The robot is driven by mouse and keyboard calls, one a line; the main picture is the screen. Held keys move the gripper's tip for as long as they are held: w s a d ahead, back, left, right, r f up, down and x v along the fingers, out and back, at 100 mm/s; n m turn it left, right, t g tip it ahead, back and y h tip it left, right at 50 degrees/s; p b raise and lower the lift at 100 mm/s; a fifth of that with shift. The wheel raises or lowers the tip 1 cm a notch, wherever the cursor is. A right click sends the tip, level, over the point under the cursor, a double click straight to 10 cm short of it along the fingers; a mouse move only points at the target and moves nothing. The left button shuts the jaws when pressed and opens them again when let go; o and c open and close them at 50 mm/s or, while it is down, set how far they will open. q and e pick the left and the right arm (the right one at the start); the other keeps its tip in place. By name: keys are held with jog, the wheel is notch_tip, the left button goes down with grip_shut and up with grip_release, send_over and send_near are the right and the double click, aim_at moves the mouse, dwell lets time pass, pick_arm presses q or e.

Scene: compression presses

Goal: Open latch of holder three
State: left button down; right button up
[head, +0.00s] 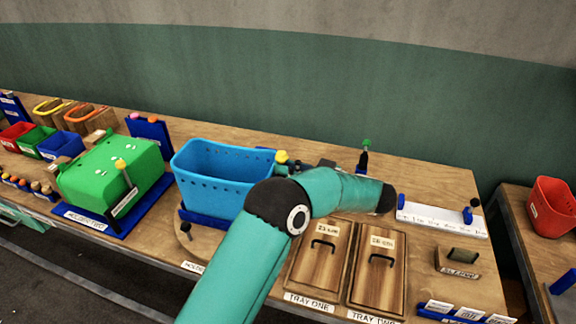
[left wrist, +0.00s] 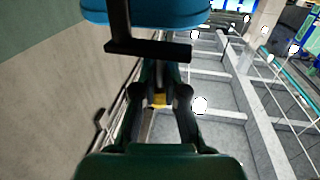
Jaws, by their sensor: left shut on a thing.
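A light blue perforated bin (head: 222,178) stands on a dark blue base at mid-table. A label reading "HOLDER" (head: 194,267) is at the table's front edge below it; my arm cuts off its number. A yellow knob (head: 281,157) shows at the bin's right rear side. My left gripper (head: 305,166) is beside this knob, mostly hidden behind my bent arm. In the left wrist view the gripper's fingers (left wrist: 160,92) are closed around a small yellow part (left wrist: 159,100). A black bracket (left wrist: 150,48) and the bin's blue underside lie just beyond. My right gripper is out of view.
A green box (head: 112,172) on a blue base stands to the left. Two wooden-lidded trays (head: 320,265) lie right of my arm. The table behind the trays is fairly clear.

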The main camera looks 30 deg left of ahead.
pick_arm(q)
jog(key=shift+r, duration=0.55)
jog(key=c, duration=1.2)
grip_release()
jog(key=shift+s, duration=0.25)
jog(key=shift+w+f, duration=0.1)
jog(key=shift+f, duration=0.15)
jog(key=shift+d, duration=0.1)
